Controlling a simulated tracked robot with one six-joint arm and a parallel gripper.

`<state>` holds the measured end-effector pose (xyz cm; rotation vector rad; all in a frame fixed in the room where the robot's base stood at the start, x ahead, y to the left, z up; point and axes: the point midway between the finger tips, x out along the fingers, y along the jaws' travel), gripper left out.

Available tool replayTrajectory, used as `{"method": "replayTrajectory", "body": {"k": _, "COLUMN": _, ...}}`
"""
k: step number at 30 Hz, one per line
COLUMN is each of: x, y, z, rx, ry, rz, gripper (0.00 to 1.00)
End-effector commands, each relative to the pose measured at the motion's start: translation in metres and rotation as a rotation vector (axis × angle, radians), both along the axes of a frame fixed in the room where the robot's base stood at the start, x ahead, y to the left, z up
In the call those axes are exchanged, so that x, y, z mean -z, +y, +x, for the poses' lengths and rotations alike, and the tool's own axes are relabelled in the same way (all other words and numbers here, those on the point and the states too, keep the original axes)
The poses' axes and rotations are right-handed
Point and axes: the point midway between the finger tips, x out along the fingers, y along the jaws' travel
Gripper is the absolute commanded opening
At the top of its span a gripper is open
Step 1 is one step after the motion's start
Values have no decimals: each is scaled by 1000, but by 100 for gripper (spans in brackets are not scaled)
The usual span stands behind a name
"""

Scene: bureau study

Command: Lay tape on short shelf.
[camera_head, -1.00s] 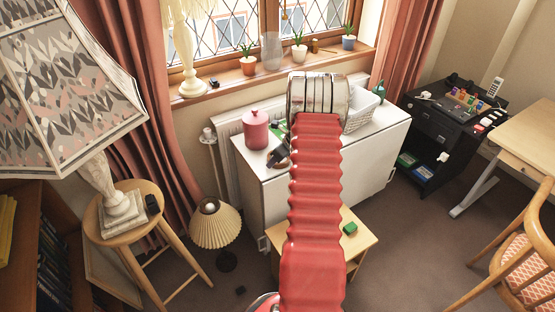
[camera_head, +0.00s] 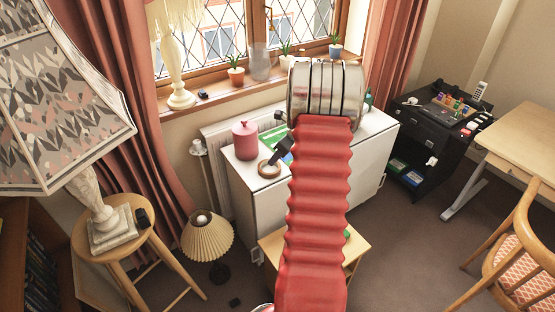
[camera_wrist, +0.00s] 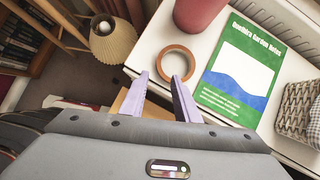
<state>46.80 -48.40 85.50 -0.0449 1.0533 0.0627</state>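A brown tape ring (camera_head: 268,176) lies flat on the white cabinet top (camera_head: 240,173), in front of a pink canister. In the wrist view the tape (camera_wrist: 161,58) is just beyond my fingertips, beside a green book. My gripper (camera_wrist: 160,78) has its two lilac fingers apart with nothing between them. In the head view my gripper (camera_head: 276,158) is a dark shape beside the tape, partly hidden by my red arm. A low light-wood piece (camera_head: 270,246), possibly the short shelf, stands in front of the cabinet, largely hidden by the arm.
The pink canister (camera_head: 245,141), green book (camera_wrist: 240,65) and woven basket (camera_wrist: 298,112) crowd the cabinet top. A pleated lamp (camera_head: 207,236) stands on the floor to the left, near a wooden stool (camera_head: 123,262). A black drawer unit (camera_head: 437,135) and desk are at right.

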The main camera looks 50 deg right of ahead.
Motion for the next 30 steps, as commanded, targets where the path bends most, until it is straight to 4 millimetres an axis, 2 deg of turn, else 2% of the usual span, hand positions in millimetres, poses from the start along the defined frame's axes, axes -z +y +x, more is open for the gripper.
{"method": "replayTrajectory", "body": {"k": 23, "x": -1, "y": 0, "z": -1, "rx": -1, "ry": 0, "rz": 0, "gripper": 29}}
{"method": "replayTrajectory", "body": {"k": 26, "x": -6, "y": 5, "z": 2, "rx": -23, "ry": 0, "rz": -12, "gripper": 29}}
{"method": "replayTrajectory", "body": {"k": 30, "x": -26, "y": 29, "z": 12, "rx": -128, "ry": 1, "rz": -60, "gripper": 29}}
